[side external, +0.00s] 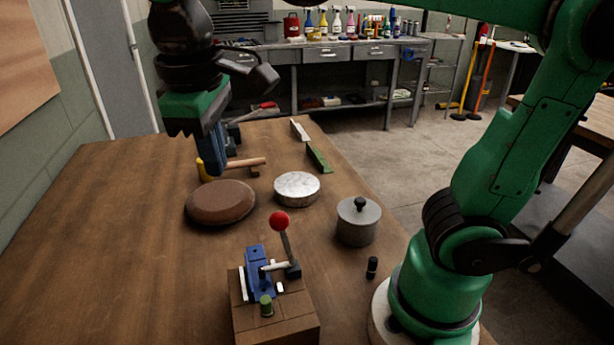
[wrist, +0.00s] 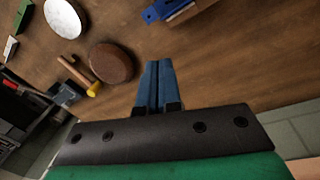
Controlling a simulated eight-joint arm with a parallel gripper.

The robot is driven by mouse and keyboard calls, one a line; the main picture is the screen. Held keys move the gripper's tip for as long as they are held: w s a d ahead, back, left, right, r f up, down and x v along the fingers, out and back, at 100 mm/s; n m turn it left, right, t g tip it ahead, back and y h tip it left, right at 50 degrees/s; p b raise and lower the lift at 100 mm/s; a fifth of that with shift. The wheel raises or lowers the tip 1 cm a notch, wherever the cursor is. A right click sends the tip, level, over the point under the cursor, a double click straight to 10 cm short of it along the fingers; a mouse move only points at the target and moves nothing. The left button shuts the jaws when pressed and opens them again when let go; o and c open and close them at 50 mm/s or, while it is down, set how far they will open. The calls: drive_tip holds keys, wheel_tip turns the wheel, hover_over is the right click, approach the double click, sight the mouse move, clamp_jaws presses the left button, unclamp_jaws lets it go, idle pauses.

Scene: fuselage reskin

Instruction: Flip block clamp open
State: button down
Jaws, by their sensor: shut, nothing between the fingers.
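The block clamp is a blue clamp (side external: 258,272) on a wooden block (side external: 275,322) at the front of the table. Its lever stands up, slightly tilted, with a red ball knob (side external: 279,221) on top. A bar runs across the clamp near a green-topped peg (side external: 266,305). In the wrist view only part of the blue clamp (wrist: 158,11) shows at the top edge, and the red knob is out of view. My gripper (side external: 214,170) is raised beyond the brown disc, well apart from the clamp. Its blue fingers (wrist: 158,72) are together and empty, pointing down.
A brown round disc (side external: 221,202), a silver round tin (side external: 297,188) and a lidded grey pot (side external: 359,222) stand between my gripper and the clamp or beside it. A hammer (side external: 245,163) lies behind the disc. A small black cylinder (side external: 372,267) stands right of the clamp. The table's left is clear.

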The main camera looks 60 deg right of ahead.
wheel_tip(320, 180, down, 9)
drive_tip(key=s+d, duration=0.2)
drive_tip(key=s, duration=0.1)
drive_tip(key=shift+d+r, duration=0.15)
drive_tip(key=shift+d, duration=0.1)
idle(0.5)
